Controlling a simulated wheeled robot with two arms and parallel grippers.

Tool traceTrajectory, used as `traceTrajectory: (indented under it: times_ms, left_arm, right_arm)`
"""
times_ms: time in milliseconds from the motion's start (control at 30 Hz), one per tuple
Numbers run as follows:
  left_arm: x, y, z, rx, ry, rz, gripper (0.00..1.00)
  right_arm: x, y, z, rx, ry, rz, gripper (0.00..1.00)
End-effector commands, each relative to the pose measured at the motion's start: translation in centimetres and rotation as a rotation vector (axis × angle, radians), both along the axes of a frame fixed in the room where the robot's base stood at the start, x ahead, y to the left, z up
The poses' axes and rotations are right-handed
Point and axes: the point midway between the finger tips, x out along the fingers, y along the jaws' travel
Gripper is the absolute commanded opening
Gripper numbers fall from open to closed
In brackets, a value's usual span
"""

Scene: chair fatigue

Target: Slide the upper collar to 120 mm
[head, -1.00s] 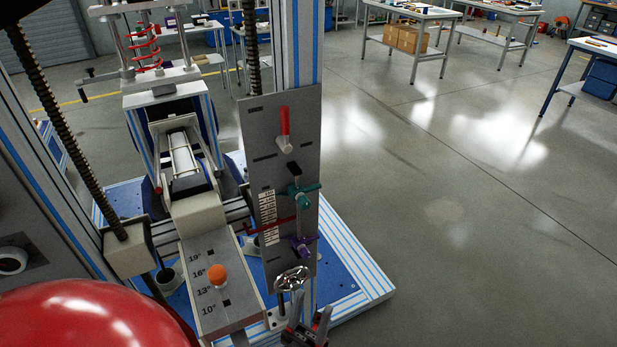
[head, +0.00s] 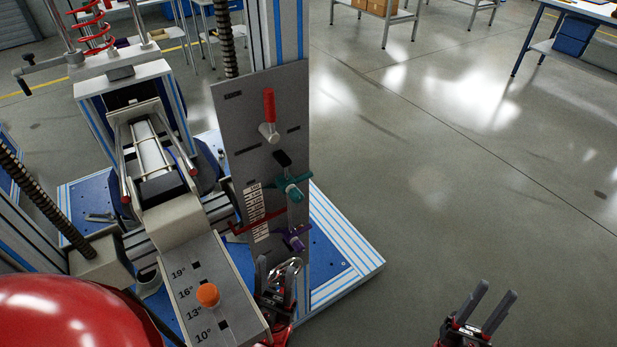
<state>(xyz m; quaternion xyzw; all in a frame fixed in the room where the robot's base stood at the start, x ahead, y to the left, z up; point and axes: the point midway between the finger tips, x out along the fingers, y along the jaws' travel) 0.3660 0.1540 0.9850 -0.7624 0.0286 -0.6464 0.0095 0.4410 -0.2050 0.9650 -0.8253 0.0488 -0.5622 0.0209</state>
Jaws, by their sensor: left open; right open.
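The teal collar (head: 292,190) is the upper of two on the grey upright plate (head: 225,130). It has a side handle and sits beside a white scale (head: 254,208) whose figures are too small to read. The purple collar (head: 293,237) is below it. My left gripper (head: 278,266) is open just below the purple collar, fingers pointing up, at the plate's lower end; I cannot tell whether it touches anything. My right gripper (head: 496,288) is open and empty over bare floor at the lower right, well away from the collars.
A red-handled lever (head: 269,108) and a black-tipped lever (head: 282,158) stand out above the collars. A red bar (head: 257,221) crosses the scale. An orange knob (head: 208,295) sits on the angle plate at left. A red dome (head: 70,315) fills the lower left corner.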

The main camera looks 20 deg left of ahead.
Motion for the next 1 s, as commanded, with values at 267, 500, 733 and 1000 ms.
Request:
traceTrajectory:
  times_ms: [267,500,733,1000]
  left_arm:
    - [0.0,0.0,-0.6,0.0,0.0,0.0,0.5]
    - [0.0,0.0,-1.6,0.0,0.0,0.0,0.5]
    - [0.0,0.0,-2.6,0.0,0.0,0.0,0.5]
    - [0.0,0.0,-3.9,0.0,0.0,0.0,0.5]
  right_arm:
    - [9.3,-6.5,-5.4,0.235,0.283,-0.053,0.47]
    - [21.1,-11.5,-16.3,0.625,0.678,0.053,0.47]
    - [32.5,-4.4,-24.9,1.016,1.106,0.538,0.47]
    - [34.5,12.6,-16.2,0.991,1.474,1.419,0.47]
